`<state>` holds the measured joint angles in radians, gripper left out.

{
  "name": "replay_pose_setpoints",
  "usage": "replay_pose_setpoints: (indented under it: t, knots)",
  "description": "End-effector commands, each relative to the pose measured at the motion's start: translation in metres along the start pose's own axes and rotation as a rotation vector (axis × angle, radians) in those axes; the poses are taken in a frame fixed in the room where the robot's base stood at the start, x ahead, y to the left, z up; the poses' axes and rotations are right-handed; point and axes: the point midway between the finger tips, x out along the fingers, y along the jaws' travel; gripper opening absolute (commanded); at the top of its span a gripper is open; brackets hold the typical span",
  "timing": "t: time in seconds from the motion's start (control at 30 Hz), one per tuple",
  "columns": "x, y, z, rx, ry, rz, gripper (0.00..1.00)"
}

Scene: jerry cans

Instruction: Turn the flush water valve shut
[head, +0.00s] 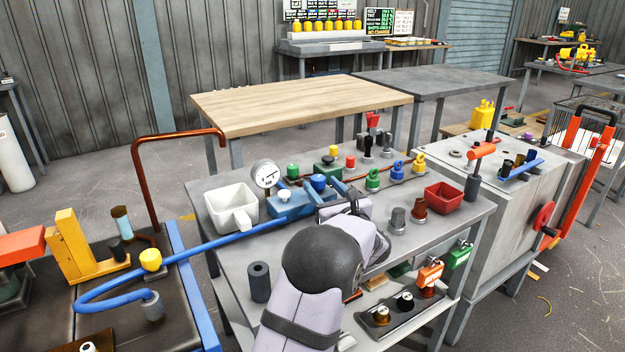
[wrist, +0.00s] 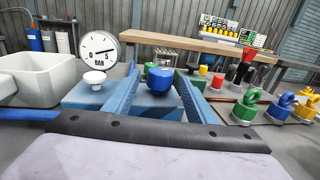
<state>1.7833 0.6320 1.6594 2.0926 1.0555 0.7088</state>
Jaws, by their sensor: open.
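A blue knob (wrist: 160,79), likely the flush water valve, stands on a blue block with a white knob (wrist: 95,78) to its left. The blue knob (head: 318,182) also shows in the head view, on the blue block (head: 288,204) on the grey bench. My gripper (wrist: 158,88) is open, with one blue finger on each side of the blue knob. I cannot tell whether either finger touches it. In the head view my arm partly hides the gripper and the block.
A pressure gauge (head: 265,173) and a white container (head: 232,205) stand left of the block. A blue hose (head: 215,243) runs left. Green and yellow ringed fittings (head: 372,178) and a red bin (head: 444,197) stand to the right. A wooden table (head: 300,103) is behind.

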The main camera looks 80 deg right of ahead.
Motion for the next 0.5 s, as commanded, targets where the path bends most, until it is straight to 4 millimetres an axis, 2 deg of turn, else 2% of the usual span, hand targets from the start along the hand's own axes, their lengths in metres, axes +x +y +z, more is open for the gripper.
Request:
replay_pose_setpoints:
  t: [0.27,0.5]
  knots:
    - [0.007,0.001,0.000,0.000,0.001,-0.001,0.51]
    - [0.035,0.000,-0.001,0.001,0.001,0.000,0.51]
